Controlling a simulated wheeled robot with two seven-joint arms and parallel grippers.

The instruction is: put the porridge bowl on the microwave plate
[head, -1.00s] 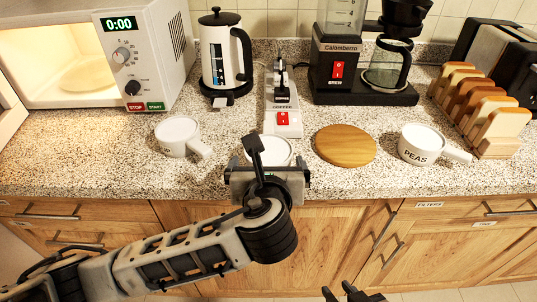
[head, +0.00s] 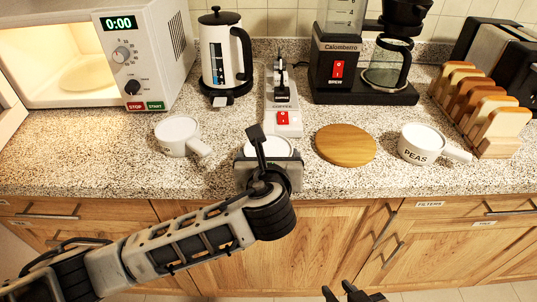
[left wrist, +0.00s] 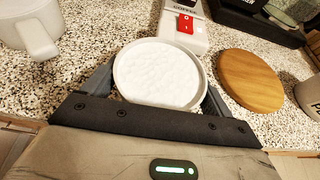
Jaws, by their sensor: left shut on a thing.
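The porridge bowl (head: 268,146) is a round bowl with white contents on the counter near its front edge. It also shows in the left wrist view (left wrist: 160,74). My left gripper (left wrist: 160,88) is shut on the bowl, with one finger at each side of it. In the head view my left gripper (head: 268,158) covers the bowl's front. The microwave (head: 100,50) is at the far left with its door open and its inside lit. The plate (head: 88,80) inside is pale and hard to make out. My right gripper (head: 342,293) shows at the bottom edge, its fingertips apart and empty.
A white handled cup (head: 177,136) stands left of the bowl. A wooden board (head: 345,146) and a PEAS cup (head: 421,143) are to the right. Behind are a kettle (head: 221,55), a red switch strip (head: 283,118) and a coffee maker (head: 362,90). The counter before the microwave is clear.

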